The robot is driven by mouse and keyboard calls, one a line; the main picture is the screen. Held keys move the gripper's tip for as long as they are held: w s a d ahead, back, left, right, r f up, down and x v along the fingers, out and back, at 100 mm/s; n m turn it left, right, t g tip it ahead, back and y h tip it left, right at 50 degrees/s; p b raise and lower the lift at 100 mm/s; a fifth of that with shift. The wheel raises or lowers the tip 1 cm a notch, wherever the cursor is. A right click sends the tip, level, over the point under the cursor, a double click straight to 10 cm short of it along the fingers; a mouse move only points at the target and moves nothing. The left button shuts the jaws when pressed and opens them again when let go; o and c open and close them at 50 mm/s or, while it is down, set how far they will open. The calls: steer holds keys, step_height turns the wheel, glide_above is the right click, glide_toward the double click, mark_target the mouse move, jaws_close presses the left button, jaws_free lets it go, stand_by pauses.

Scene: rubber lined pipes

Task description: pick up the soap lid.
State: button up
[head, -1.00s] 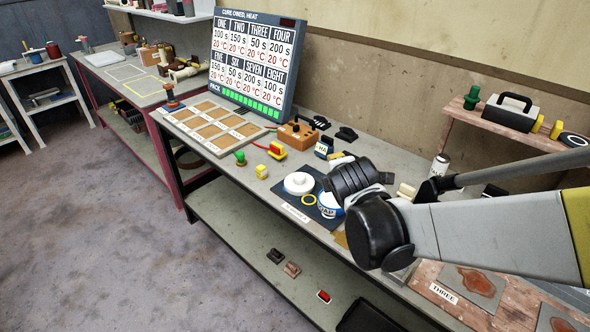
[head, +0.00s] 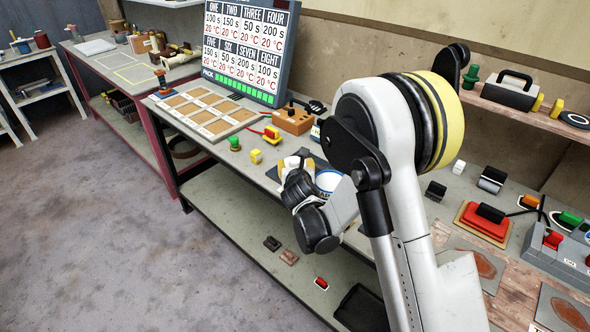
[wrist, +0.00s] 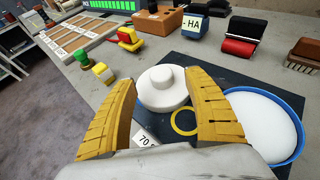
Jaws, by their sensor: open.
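The soap lid, a round white lid with a raised knob (wrist: 164,87), lies on a dark mat (wrist: 216,74) in the wrist view. My gripper (wrist: 166,108) is open, its two yellow fingers to the left and right of the lid's near side. The lid sits a little beyond and between the fingertips, and I see no contact. A blue-rimmed tub with white contents (wrist: 262,122) stands on the mat to the right, close to the right finger. In the head view my gripper (head: 298,158) is over the mat and hides most of the lid.
A label reading 70 (wrist: 147,138) is at the mat's near edge. Yellow (wrist: 103,73) and green (wrist: 84,58) pieces stand left of the mat. A red roller (wrist: 238,46) is behind the tub.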

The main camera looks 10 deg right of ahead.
mark_target(295, 161)
steer(key=b+x, duration=0.2)
steer(key=x, duration=0.3)
steer(key=shift+w+f, duration=0.1)
steer(key=shift+f, duration=0.15)
steer(key=shift+r, duration=0.1)
steer(key=c, duration=1.1)
